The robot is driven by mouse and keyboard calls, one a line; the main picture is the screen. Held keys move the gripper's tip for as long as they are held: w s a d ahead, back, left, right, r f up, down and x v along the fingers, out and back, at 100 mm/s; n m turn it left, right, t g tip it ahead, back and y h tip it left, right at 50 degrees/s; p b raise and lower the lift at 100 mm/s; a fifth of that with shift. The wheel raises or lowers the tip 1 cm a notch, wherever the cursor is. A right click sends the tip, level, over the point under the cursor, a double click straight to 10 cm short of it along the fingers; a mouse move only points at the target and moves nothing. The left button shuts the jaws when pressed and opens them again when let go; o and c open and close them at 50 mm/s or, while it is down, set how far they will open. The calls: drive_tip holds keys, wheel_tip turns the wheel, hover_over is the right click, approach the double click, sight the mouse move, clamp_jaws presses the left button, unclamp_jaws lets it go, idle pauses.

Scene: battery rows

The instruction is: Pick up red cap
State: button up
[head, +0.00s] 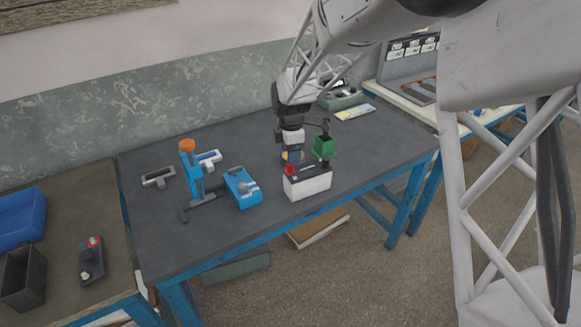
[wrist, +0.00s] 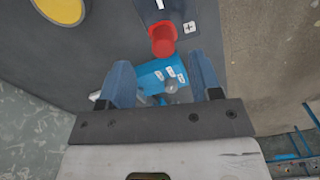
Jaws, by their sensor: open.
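The red cap (head: 290,169) sits on the left end of the dark top of a white-bodied battery (head: 308,186) near the front edge of the dark table. In the wrist view the red cap (wrist: 163,38) lies just beyond my fingertips, between their lines, beside a "+" label (wrist: 190,27). My gripper (head: 292,159) is right above or behind the cap in the head view. In the wrist view its two blue fingers (wrist: 158,65) are apart with nothing held. I cannot tell exactly how far the fingertips are from the cap.
A yellow round thing (wrist: 62,8) is close by. A green block (head: 324,147) shows beside my gripper. A blue box (head: 242,187), an orange-topped blue stand (head: 190,165) and a small device (head: 158,177) stand to the left. A side table holds a blue bin (head: 20,222).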

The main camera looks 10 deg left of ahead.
sight(291, 167)
drive_tip(key=shift+s+f, duration=0.15)
drive_tip(key=shift+f, duration=1.15)
drive_tip(key=shift+s+f, duration=0.1)
drive_tip(key=shift+f, duration=1.15)
drive_tip(key=c, duration=1)
